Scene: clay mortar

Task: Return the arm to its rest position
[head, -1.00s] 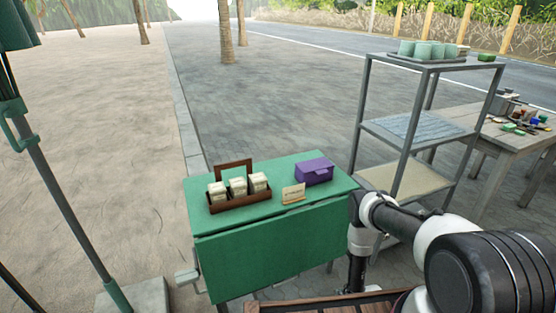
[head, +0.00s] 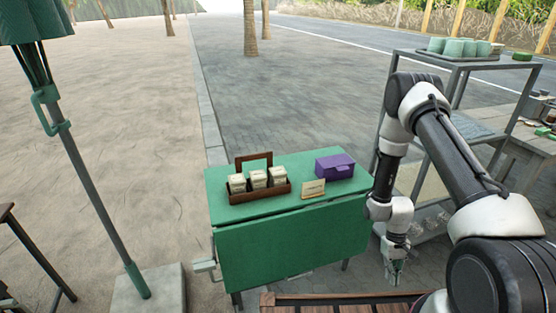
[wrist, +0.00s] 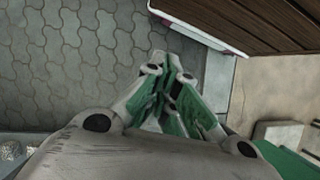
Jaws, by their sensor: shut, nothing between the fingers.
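My arm reaches up from the lower right of the head view, bends at its raised elbow, and hangs down with my gripper (head: 395,275) at its end. The gripper points at the ground, to the right of the green cart and near a slatted wooden surface. In the wrist view my gripper (wrist: 172,95) has its green-padded fingers closed together with nothing between them. Grey interlocking paving lies below it.
A green cart (head: 290,245) holds a wooden caddy (head: 262,197) with jars, a small sign (head: 313,188) and a purple box (head: 335,166). A grey metal shelf (head: 480,64) with cups stands behind my arm. A slatted wooden surface (head: 330,299) lies near my gripper.

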